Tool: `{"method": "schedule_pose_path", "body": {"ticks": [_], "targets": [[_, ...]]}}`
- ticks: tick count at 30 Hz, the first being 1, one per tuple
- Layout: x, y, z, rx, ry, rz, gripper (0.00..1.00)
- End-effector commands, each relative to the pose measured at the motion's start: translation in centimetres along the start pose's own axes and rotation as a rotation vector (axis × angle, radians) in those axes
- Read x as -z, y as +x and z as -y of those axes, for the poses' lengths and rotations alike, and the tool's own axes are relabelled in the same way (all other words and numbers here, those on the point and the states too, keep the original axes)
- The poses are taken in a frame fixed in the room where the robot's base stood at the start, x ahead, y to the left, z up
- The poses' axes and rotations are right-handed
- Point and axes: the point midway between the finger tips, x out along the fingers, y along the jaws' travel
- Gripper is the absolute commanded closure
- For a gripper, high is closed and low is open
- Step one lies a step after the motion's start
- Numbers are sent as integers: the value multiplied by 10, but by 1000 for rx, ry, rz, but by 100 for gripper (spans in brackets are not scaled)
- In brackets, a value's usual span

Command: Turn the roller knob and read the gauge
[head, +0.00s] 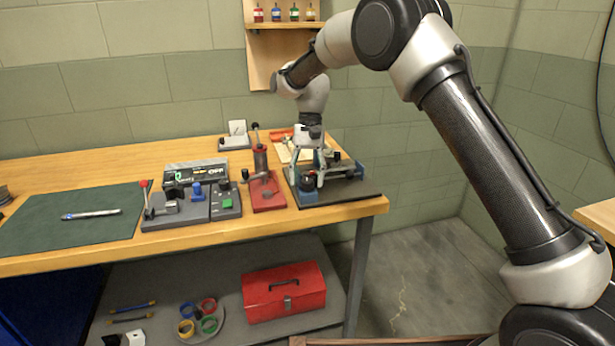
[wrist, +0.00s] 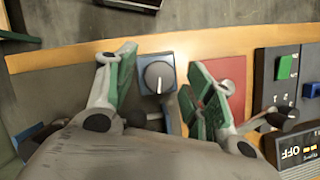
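A round grey knob with a white pointer line (wrist: 159,76) sits on a small blue block (wrist: 150,57) in the wrist view. I take it for the roller knob. In the head view the blue block (head: 308,197) is at the front of the dark board, under my gripper (head: 307,180). My gripper (wrist: 163,62) is open, with one green-padded finger on each side of the knob. Gaps show between the knob and both fingers. The pointer line runs roughly up and down in the wrist view. I cannot make out a gauge face in either view.
A red plate with an upright lever (head: 267,196) stands close left of the dark board (head: 345,190). Further left are a switch panel (head: 225,203) and a box marked OFF (head: 197,172). A green mat (head: 70,225) lies at the far left. The bench's front edge is near.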

Motion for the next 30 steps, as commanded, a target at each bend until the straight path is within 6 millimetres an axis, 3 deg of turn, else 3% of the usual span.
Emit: {"method": "schedule_pose_path", "body": {"ticks": [8,21,30], "targets": [[0,-8,0,1,0,-1,47],[1,-96,0,1,-1,-2,47],[0,-120,0,0,0,0,47]]}}
